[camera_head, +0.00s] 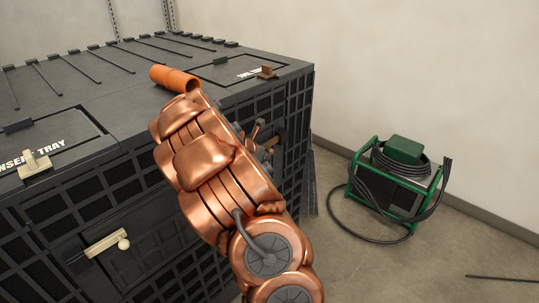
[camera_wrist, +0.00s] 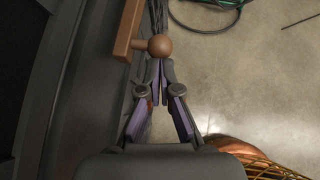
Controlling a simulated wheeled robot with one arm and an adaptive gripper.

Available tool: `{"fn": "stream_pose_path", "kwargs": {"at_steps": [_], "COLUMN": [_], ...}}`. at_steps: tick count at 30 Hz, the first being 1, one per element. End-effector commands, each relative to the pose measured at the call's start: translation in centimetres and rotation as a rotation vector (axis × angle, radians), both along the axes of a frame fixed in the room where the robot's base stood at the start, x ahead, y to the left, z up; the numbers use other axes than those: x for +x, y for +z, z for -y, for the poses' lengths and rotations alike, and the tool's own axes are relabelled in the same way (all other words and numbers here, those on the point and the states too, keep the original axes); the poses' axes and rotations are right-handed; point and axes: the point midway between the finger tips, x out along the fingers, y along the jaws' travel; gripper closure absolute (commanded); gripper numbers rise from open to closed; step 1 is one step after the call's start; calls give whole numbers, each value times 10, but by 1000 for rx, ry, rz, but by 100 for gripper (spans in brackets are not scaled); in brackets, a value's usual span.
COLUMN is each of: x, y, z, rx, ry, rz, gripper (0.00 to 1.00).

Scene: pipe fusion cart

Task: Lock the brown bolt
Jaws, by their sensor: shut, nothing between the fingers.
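The brown bolt (camera_wrist: 128,30) shows in the wrist view as a flat bar along the dark cart side. Its round knob (camera_wrist: 160,46) sticks out to the right. My gripper (camera_wrist: 159,72) is shut and empty, its fingertips just below the knob in the picture. Whether the tips touch the knob I cannot tell. In the head view a small brown part (camera_head: 257,129), seemingly of this bolt, shows beside my copper arm on the cart front. My arm hides most of that spot and my gripper there.
The dark cart (camera_head: 130,62) bears a beige bolt (camera_head: 106,243), a beige lid latch (camera_head: 34,165), a brown lid latch (camera_head: 267,72) and an orange pipe (camera_head: 174,78). A green-framed machine (camera_head: 398,180) with black cable stands right on open floor by the wall.

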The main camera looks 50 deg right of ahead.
Motion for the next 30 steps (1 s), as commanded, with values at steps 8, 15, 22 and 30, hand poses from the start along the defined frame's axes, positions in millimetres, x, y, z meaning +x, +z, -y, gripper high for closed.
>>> {"fn": "stream_pose_path", "kwargs": {"at_steps": [8, 15, 22, 30], "x": [0, -1, -4, -6], "y": [1, -4, 7, 35], "z": [1, -21, -55, -89], "rx": [-4, -3, -5, -4], "ry": [-1, 2, -2, 0], "rz": [1, -1, 6, 5], "gripper": [100, 100, 100, 100]}}
